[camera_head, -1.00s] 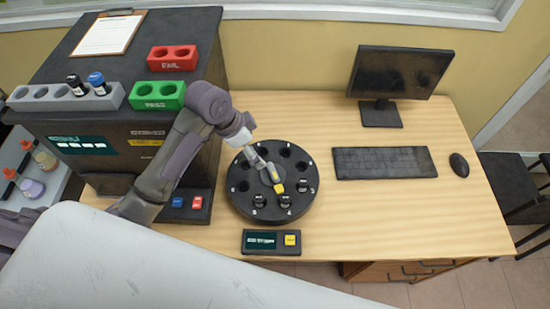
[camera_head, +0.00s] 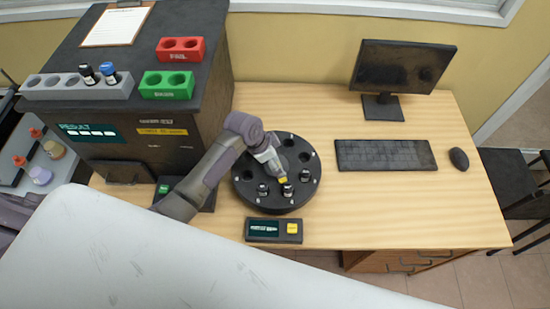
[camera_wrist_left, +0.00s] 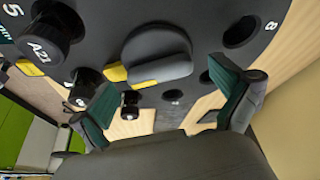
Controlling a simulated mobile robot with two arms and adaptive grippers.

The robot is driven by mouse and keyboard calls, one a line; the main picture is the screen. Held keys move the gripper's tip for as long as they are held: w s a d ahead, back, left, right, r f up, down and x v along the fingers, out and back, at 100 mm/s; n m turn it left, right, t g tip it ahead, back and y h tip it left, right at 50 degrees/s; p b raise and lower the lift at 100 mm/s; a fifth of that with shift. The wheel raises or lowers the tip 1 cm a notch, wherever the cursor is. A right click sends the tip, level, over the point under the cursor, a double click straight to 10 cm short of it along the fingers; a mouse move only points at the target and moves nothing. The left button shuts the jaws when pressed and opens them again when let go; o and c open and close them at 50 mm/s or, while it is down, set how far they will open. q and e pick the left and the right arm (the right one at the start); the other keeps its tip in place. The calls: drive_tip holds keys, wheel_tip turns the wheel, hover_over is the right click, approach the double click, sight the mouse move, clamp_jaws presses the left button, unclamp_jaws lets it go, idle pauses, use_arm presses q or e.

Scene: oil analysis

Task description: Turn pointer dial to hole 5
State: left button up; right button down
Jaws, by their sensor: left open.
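The black round dial plate (camera_head: 308,186) stands on the desk with numbered holes around its rim. It also shows in the left wrist view (camera_wrist_left: 205,35). The grey pointer knob (camera_wrist_left: 157,57) sits at its centre, with a yellow tip (camera_head: 283,179). In the head view the tip points to the front, towards the vials. In the wrist view a dark vial marked A21 (camera_wrist_left: 45,42) stands in the hole by number 5. My left gripper (camera_head: 272,166) is over the plate; its green-lined fingers (camera_wrist_left: 172,95) are spread, with the knob beyond them. My right gripper is not in view.
A small panel with a yellow button (camera_head: 292,228) stands in front of the plate. The dark analyser (camera_head: 150,145) is at the left, with a red rack (camera_head: 181,56) and a green rack (camera_head: 153,93) on top. A keyboard (camera_head: 385,156) lies to the right.

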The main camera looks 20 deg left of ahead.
use_arm(q)
drive_tip(key=shift+c, duration=1)
drive_tip(key=c, duration=1)
drive_tip(key=shift+o, duration=0.2)
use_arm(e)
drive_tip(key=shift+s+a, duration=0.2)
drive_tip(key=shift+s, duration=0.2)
